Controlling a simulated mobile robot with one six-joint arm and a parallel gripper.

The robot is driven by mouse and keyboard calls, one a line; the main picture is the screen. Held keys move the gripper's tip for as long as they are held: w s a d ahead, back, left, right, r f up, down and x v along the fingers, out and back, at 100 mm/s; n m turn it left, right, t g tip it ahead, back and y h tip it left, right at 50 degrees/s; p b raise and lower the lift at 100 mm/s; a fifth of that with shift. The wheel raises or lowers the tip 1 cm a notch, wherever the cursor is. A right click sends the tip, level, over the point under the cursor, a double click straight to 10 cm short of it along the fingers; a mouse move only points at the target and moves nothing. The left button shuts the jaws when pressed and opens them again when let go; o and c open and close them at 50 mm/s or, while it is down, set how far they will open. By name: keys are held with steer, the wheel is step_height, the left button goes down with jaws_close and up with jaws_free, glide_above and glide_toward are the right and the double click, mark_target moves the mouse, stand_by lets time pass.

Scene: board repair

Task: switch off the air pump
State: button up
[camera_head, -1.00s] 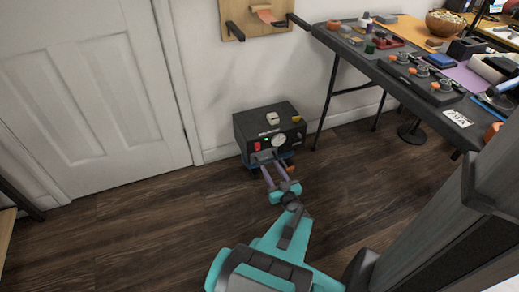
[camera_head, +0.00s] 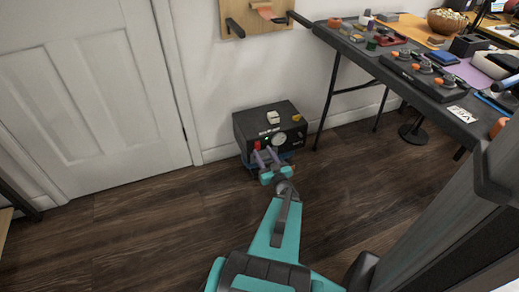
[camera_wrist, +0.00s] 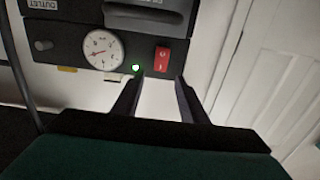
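The air pump (camera_head: 262,119) is a black box on the floor against the wall. It also shows in the wrist view (camera_wrist: 72,38), which sees its front panel upside down. The red rocker switch (camera_wrist: 162,59) lies just beyond the fingertips, in line with the gap between them. A small green light (camera_wrist: 135,68) glows beside it, near the left fingertip. My gripper (camera_head: 265,154) is in front of the pump's panel; in the wrist view (camera_wrist: 161,77) its fingers are apart with nothing between them. I cannot tell whether a fingertip touches the panel.
A round white gauge (camera_wrist: 103,50) is on the pump's panel. A dark hose or cable (camera_wrist: 20,75) hangs at the left of the wrist view. A workbench with tools (camera_head: 365,55) stands to the right of the pump, a white door (camera_head: 85,90) to the left. The wooden floor (camera_head: 150,230) in front is clear.

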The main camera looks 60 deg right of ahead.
mark_target(257, 143)
steer(key=shift+b+x, duration=0.45)
steer(key=shift+x, duration=1.85)
jaws_close()
